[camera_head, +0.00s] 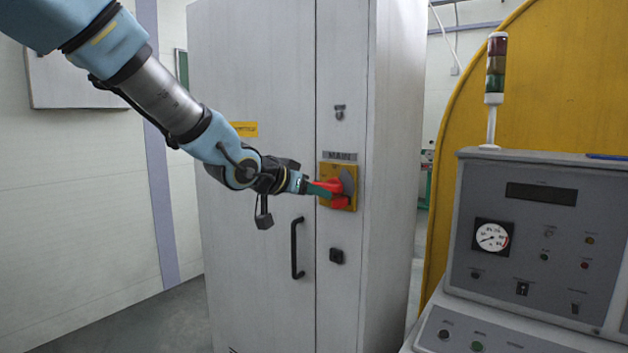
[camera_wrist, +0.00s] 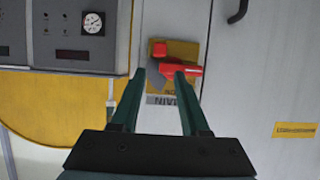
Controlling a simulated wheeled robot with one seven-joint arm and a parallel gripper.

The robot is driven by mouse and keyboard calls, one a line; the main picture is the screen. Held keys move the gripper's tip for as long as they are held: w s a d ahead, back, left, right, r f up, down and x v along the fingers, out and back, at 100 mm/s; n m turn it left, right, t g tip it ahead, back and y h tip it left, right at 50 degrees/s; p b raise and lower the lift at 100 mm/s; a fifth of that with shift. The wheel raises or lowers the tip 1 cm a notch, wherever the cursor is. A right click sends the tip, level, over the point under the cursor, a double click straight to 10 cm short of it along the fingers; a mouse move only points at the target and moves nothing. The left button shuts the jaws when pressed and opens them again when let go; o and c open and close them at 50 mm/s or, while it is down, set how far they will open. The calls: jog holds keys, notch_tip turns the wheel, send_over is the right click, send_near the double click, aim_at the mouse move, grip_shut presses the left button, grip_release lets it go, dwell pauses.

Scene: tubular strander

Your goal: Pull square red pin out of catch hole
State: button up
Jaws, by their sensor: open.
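The square red pin (camera_head: 340,202) sits at the lower part of the yellow MAIN switch plate (camera_head: 351,168) on the grey cabinet. Just above it is the red switch handle (camera_head: 335,185), which points left. In the wrist view, which is upside down, the pin (camera_wrist: 159,49) shows above the handle (camera_wrist: 188,69). My gripper (camera_head: 318,189) is in front of the plate, close to the handle. In the wrist view my gripper (camera_wrist: 160,73) is open, with its two green fingers spread below the pin's place in the picture. The catch hole is hidden. I cannot tell whether the fingers touch the handle.
The cabinet door has a black bar handle (camera_head: 297,248) below my gripper and a small black latch (camera_head: 336,256). A grey control console (camera_head: 545,235) with a gauge and a signal tower (camera_head: 495,75) stands at right. Open air lies left of the cabinet.

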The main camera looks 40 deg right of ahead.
aim_at(337, 199)
jog(key=b+x, duration=0.7)
jog(key=x, duration=0.3)
jog(key=shift+d, duration=0.1)
jog(key=shift+w+d, duration=0.1)
jog(key=shift+d, duration=0.2)
grip_shut()
jog(key=shift+a, duration=0.15)
jog(key=shift+s+a+p, duration=0.2)
jog(key=shift+a+p, duration=0.05)
jog(key=shift+a, duration=0.55)
jog(key=shift+s+a+p, duration=0.25)
jog(key=shift+a+p, duration=0.05)
jog(key=shift+a, duration=0.45)
jog(key=shift+s+a+p, duration=0.2)
jog(key=shift+a+p, duration=0.05)
jog(key=shift+a, duration=0.55)
